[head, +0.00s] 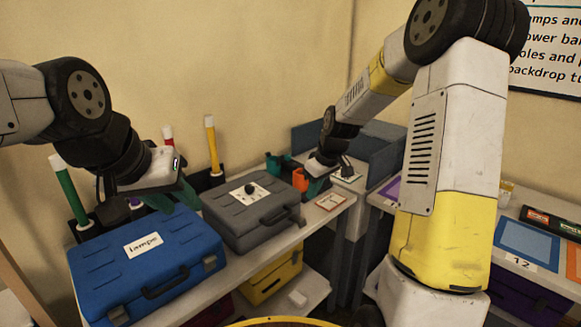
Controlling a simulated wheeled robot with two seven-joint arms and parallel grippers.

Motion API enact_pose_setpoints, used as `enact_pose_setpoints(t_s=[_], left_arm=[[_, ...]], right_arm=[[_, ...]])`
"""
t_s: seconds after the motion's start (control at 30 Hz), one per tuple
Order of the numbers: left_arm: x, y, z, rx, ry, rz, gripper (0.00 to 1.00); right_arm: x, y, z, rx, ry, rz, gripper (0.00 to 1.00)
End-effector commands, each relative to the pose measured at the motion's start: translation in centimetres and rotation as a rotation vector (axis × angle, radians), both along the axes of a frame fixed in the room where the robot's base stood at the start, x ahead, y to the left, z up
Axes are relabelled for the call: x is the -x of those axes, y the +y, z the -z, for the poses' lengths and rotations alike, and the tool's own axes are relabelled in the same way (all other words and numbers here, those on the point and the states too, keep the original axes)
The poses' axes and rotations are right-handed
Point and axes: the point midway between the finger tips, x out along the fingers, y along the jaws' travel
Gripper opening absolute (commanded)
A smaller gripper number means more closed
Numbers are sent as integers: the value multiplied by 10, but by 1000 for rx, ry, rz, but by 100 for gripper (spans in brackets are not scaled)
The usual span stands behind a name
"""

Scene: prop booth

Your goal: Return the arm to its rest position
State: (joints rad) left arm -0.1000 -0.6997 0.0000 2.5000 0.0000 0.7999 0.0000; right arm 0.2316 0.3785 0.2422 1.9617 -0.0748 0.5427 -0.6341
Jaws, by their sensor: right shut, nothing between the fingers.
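The gap between those fingers does not show clearly. My right arm reaches from the right across to the far end of the shelf. Its gripper (314,190) is shut and empty, low beside the orange cup (300,179); I cannot tell whether they touch. The arm partly hides the back corner.
A blue case (147,262) labelled "lamps" and a grey case (262,225) with a dark knob on top stand on the shelf. Upright green (68,191) and yellow (212,144) sticks stand behind them. A yellow case (272,277) sits below. A table (545,225) stands at right.

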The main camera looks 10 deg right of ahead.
Motion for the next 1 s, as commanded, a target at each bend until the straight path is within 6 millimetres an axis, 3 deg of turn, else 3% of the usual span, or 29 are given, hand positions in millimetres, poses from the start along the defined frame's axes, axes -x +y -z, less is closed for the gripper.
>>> enact_pose_setpoints(t_s=[0.17,0.3,0.5,0.73,0.87,1.0], left_arm=[[0,0,0,0,0,0,36],[0,0,0,0,0,0,36],[0,0,0,0,0,0,36],[0,0,0,0,0,0,36],[0,0,0,0,0,0,36],[0,0,0,0,0,0,36]], right_arm=[[39,0,-60,15,-36,88,0],[88,0,-107,2,-68,198,0],[164,0,-153,-58,-111,353,0],[240,1,-172,-170,-142,501,0],[263,1,-172,-216,-145,546,0],[273,2,-171,-235,-144,564,0]])
